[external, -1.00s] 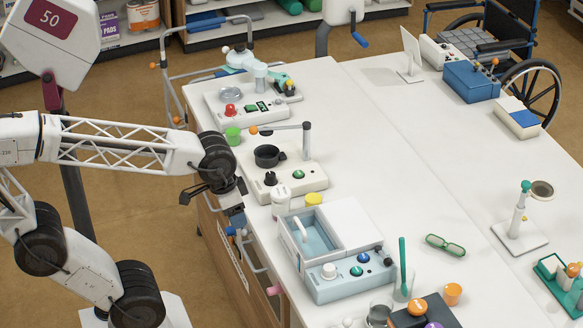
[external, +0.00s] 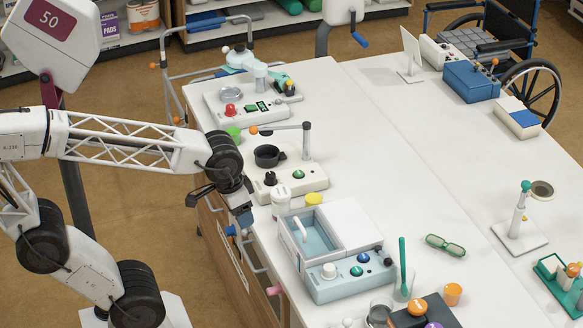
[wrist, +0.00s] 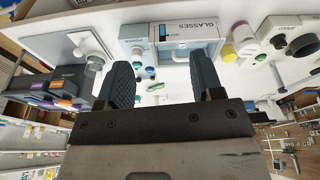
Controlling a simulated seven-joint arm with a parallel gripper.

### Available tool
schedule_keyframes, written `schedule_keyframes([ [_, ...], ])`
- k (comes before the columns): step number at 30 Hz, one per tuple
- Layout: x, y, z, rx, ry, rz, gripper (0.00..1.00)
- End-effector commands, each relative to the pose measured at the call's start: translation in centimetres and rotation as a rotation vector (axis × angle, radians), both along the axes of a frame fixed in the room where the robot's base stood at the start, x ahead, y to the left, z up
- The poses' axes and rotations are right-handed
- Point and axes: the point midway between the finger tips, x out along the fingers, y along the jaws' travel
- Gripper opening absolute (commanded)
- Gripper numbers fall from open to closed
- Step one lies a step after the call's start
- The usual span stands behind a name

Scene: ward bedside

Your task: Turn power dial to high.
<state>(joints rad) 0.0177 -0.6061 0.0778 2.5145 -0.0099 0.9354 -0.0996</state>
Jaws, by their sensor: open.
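A black dial (external: 270,178) sits on the front of a white hotplate-like unit (external: 313,183) with a black pan and a green button.
A white cup (external: 281,203) and yellow lid (external: 314,198) stand beside the unit. A basin unit (external: 335,287) with knobs is close to my gripper's right. A black pan (external: 267,155) and a jointed bar (external: 285,127) rise behind the dial. The table's middle is clear.

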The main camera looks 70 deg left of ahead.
Motion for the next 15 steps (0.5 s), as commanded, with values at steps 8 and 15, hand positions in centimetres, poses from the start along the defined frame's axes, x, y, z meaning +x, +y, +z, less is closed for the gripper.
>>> schedule_keyframes([
  [8, 3.8, -1.1, -1.0, -0.062, 0.047, 0.29, 0.6],
  [15, 7.6, -2.4, -2.3, -0.111, 0.087, 0.595, 0.6],
])
